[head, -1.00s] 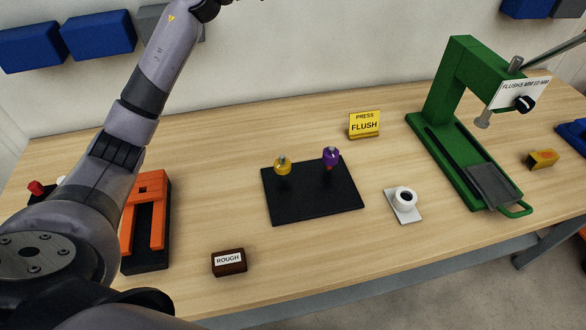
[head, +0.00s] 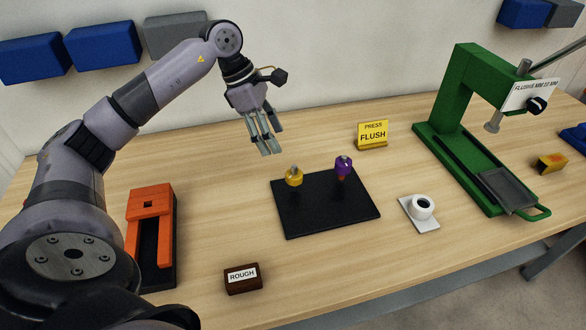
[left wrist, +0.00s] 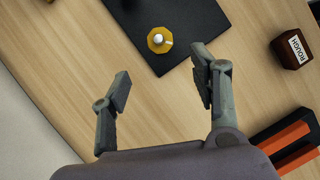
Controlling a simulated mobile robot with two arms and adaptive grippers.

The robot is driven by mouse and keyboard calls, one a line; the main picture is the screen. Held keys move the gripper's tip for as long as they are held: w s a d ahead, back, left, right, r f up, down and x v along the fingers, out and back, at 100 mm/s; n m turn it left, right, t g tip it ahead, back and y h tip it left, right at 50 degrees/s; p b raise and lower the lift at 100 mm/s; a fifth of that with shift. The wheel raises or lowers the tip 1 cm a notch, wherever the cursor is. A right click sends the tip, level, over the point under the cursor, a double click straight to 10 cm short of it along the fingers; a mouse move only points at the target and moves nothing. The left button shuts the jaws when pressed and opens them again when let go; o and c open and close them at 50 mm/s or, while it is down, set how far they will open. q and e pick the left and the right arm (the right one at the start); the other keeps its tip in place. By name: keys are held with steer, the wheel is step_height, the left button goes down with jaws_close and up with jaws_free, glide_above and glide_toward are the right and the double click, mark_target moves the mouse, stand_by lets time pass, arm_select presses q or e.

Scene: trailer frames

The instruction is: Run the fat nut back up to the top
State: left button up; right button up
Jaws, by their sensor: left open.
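A wide yellow nut (head: 294,177) sits near the top of a grey stud at the back left of a black plate (head: 326,212). A purple nut (head: 343,166) sits on a second stud to its right, with a little orange below it. My left gripper (head: 265,148) is open and empty, above the table behind and left of the yellow nut, fingers pointing down. In the left wrist view the yellow nut (left wrist: 160,40) lies beyond the open fingertips (left wrist: 163,82), apart from them. My right gripper is not in view.
A yellow PRESS FLUSH sign (head: 373,134) stands behind the plate. A green press (head: 458,120) and a white ring on a card (head: 422,207) are to the right. An orange-and-black fixture (head: 152,232) and a brown ROUGH block (head: 243,277) are left and front.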

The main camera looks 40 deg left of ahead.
mark_target(292, 171)
arm_select(q)
steer(key=p+x, duration=0.2)
steer(key=x, duration=0.9)
steer(key=shift+d, duration=0.1)
steer(key=shift+w+d+f, duration=0.1)
steer(key=shift+f, duration=0.35)
steer(key=c, duration=1.1)
steer(key=shift+c, duration=0.2)
steer(key=n+b, duration=0.1)
steer(key=n, duration=0.1)
steer(key=n+t+y+b, duration=0.1)
steer(key=n, duration=0.1)
steer(key=shift+d+f+n+t+b, duration=0.1)
steer(key=shift+n+t+b, duration=0.2)
steer(key=n+b, duration=0.1)
steer(key=n, duration=0.1)
steer(key=n+y+b, duration=0.1)
steer(key=n+b, duration=0.1)
steer(key=shift+d+n+t+y, duration=0.1)
steer(key=shift+n+t+y, duration=0.2)
steer(key=shift+t, duration=0.1)
